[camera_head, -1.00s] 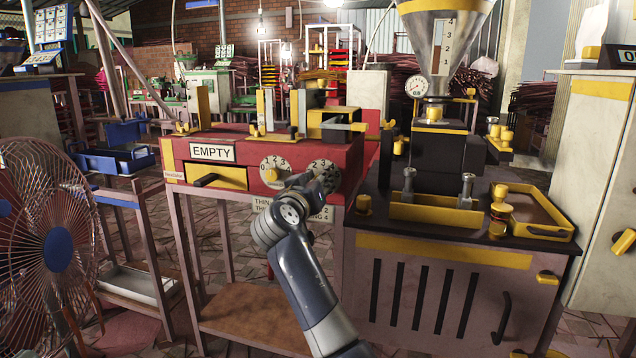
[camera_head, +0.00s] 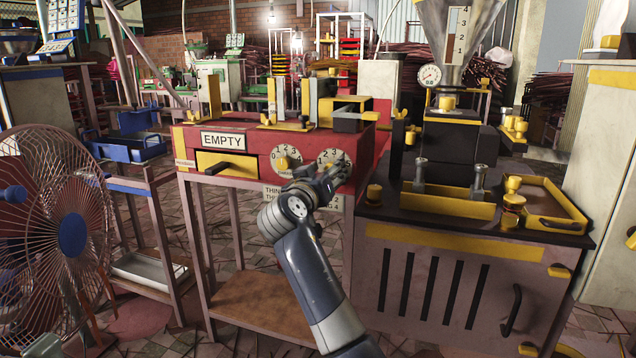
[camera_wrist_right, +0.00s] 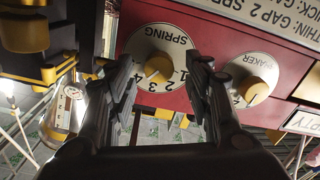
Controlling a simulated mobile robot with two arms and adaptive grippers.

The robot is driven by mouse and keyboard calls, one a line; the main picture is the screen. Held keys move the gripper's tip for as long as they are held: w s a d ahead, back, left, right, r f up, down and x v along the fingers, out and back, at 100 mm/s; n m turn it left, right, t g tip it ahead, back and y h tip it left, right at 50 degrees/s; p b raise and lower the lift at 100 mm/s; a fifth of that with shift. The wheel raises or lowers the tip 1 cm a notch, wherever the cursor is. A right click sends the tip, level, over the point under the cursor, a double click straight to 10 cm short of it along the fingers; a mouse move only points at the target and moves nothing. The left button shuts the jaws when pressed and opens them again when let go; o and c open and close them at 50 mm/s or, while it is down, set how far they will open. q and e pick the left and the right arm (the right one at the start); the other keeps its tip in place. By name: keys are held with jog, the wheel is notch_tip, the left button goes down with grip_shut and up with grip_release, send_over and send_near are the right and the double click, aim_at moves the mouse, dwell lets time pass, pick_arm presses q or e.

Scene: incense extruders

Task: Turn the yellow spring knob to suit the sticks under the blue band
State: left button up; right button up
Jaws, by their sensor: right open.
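The yellow spring knob (camera_wrist_right: 158,68) sits on a white dial lettered SPRING (camera_wrist_right: 160,42), upside down in the right wrist view. My right gripper (camera_wrist_right: 163,78) is open, one finger on each side of the knob; I cannot tell if either touches it. Its fingers hide part of the number ring, and the knob's setting is unclear. In the head view the spring dial (camera_head: 335,159) is on the red machine's front, partly behind my right gripper (camera_head: 325,182). I cannot make out sticks under a blue band. My left gripper is not in view.
A second dial, MAKER (camera_head: 285,160), is left of the spring dial. A drawer under an EMPTY sign (camera_head: 223,141) is further left. A sign about thin and thick gaps (camera_head: 275,193) hangs below. The black bench (camera_head: 400,212) stands right; a fan (camera_head: 50,235) stands left.

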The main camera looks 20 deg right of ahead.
jog(key=v, duration=1)
jog(key=shift+s+a, duration=0.25)
jog(key=shift+s, duration=0.05)
